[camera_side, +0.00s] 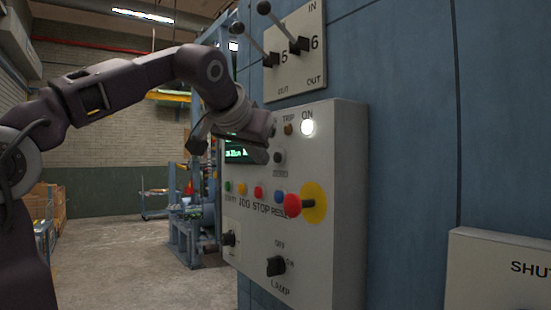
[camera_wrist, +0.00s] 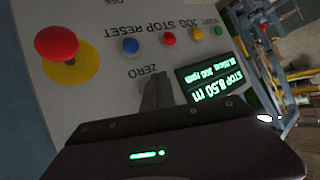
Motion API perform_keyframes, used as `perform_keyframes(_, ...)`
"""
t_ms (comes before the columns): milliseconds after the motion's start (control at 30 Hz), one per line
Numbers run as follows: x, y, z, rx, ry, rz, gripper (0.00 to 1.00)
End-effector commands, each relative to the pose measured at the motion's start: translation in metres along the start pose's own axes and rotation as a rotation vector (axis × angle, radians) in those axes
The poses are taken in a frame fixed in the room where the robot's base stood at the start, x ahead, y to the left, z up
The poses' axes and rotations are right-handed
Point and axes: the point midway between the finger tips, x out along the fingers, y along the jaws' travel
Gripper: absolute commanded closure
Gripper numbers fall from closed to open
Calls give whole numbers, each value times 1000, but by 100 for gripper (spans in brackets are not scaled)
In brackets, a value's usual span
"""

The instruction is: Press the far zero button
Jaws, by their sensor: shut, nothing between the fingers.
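The control panel (camera_side: 345,200) is a light grey box on a blue wall. A dark round button (camera_side: 279,157) sits right of the green display, with a small label under it that is hard to read in the side view. In the wrist view the ZERO label (camera_wrist: 142,75) shows upside down, close to my fingertips; the button by it is hidden behind my fingers. My gripper (camera_side: 262,154) is shut and empty, in front of the panel by the display, left of the dark button. It also shows in the wrist view (camera_wrist: 158,78). I cannot tell whether it touches anything.
A red mushroom knob on a yellow disc (camera_side: 318,203) sticks out at lower right. Several coloured buttons, including a blue one (camera_wrist: 130,46), form a row below the display (camera_wrist: 215,80). A lamp switch (camera_side: 275,266) is lower, and two levers (camera_side: 285,28) stand above the panel.

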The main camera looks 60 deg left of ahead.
Motion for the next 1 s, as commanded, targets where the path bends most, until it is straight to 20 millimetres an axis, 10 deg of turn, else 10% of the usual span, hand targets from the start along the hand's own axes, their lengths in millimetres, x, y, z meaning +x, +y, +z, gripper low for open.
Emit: perform_keyframes(1000,6,5,-4,0,0,0,100)
